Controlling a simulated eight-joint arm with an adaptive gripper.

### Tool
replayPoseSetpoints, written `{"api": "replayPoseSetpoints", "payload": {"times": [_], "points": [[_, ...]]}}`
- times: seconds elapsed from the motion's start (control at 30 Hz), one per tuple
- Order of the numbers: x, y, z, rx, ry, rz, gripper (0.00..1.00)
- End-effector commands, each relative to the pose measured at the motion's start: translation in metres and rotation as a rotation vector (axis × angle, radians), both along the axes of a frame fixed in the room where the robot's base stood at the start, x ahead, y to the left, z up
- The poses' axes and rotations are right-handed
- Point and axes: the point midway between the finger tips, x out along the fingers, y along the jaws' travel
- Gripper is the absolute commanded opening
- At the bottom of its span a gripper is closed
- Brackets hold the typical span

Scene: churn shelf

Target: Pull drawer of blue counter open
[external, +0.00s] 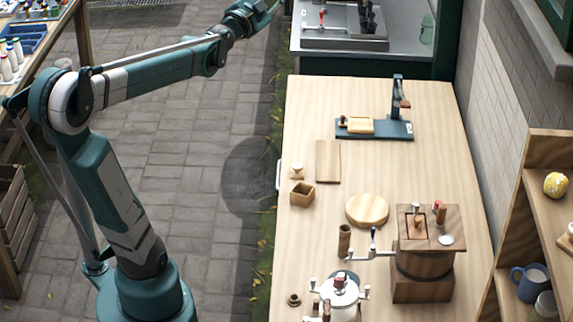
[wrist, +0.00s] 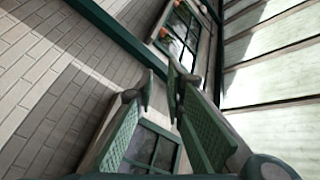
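A long counter with a pale wooden top (external: 350,100) stands right of my arm. A small white handle (external: 278,175) sticks out from its left edge; the drawer front is hidden from this high angle. I cannot see any blue on this counter's side. My gripper (external: 268,10) is at the top of the external view, raised and well away from the handle. In the wrist view my gripper (wrist: 160,85) shows two green fingers apart with nothing between them. That view shows only walls, windows and roof, no counter or drawer.
Wooden boards (external: 328,161), a small box (external: 302,194), a grinder (external: 424,255) and a white pot (external: 338,295) stand on the counter. A sink unit (external: 345,35) is behind. Paved floor (external: 190,150) left of the counter is clear. Shelves (external: 545,200) stand right.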

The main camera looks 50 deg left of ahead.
Motion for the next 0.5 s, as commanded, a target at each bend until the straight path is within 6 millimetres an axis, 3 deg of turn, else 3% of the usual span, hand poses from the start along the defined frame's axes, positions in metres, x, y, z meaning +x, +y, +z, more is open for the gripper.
{"api": "replayPoseSetpoints", "payload": {"times": [0.27,0.5], "points": [[0.035,0.017,0.01,0.242,-0.077,-0.121,0.13],[0.054,0.026,-0.009,0.436,-0.098,-0.255,0.13]]}}
